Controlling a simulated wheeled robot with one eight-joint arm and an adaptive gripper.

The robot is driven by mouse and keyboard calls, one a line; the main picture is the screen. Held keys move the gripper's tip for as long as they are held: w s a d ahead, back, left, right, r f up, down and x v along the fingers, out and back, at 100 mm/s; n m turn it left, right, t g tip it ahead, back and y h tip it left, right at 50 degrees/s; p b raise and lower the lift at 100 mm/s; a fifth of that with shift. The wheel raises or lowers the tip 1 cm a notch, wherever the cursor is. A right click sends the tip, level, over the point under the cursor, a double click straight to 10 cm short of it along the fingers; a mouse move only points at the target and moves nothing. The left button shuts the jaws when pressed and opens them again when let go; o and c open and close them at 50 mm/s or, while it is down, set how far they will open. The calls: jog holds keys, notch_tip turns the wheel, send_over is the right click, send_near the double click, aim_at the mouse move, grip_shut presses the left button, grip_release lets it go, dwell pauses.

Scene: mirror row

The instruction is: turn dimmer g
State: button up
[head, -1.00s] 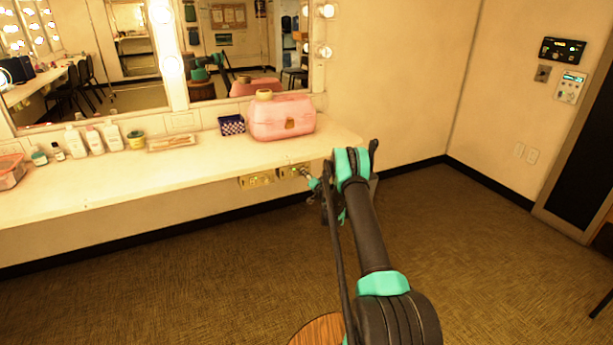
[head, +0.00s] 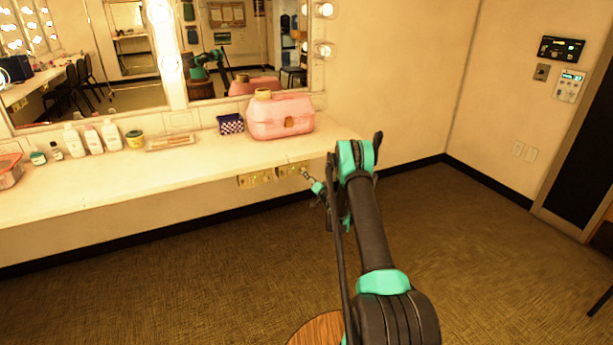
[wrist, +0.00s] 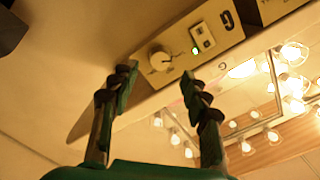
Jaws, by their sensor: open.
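My gripper (wrist: 159,72) is open, with one dark ridged fingertip on each side below the knob in the picture. The fingers look apart from the knob, but the depth gap is hard to tell. In the head view, my gripper (head: 307,174) is at the right brass plate (head: 290,169) under the counter edge; the knob is too small to make out there.
Another brass plate (head: 257,180) is just left on the counter's front. The white counter (head: 100,182) carries a pink case (head: 280,119), a checkered box (head: 231,124) and several bottles. A mirror with bulbs stands behind. The carpet (head: 170,290) below is clear.

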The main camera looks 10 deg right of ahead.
jog(key=v, duration=0.7)
jog(key=s+a+r+n+g+y, duration=0.1)
jog(key=s+a+r+n+g, duration=0.15)
jog(key=r, duration=0.35)
jog(key=s+a+r+n+g+y, duration=0.1)
jog(key=s+a+r, duration=0.2)
jog(key=r, duration=0.3)
jog(key=s+a+r+n+g+h, duration=0.1)
jog(key=s+a+r+g, duration=0.15)
jog(key=s, duration=0.45)
jog(key=s+a+r+n+g, duration=0.1)
jog(key=s+r, duration=0.3)
jog(key=s, duration=0.3)
jog(key=s+d+f+g+h, duration=0.1)
jog(key=s+d+g+h, duration=0.1)
jog(key=s, duration=1)
jog(key=s+d+f+g+h, duration=0.1)
jog(key=s+d+g+h, duration=0.1)
jog(key=s, duration=1.1)
jog(key=s+d+f+g+h, duration=0.2)
jog(key=s+d, duration=0.2)
jog(key=s, duration=0.9)
jog(key=shift+s+d+h, duration=0.2)
jog(key=shift+d+h, duration=0.1)
jog(key=shift+d, duration=0.05)
jog(key=shift+c, duration=0.6)
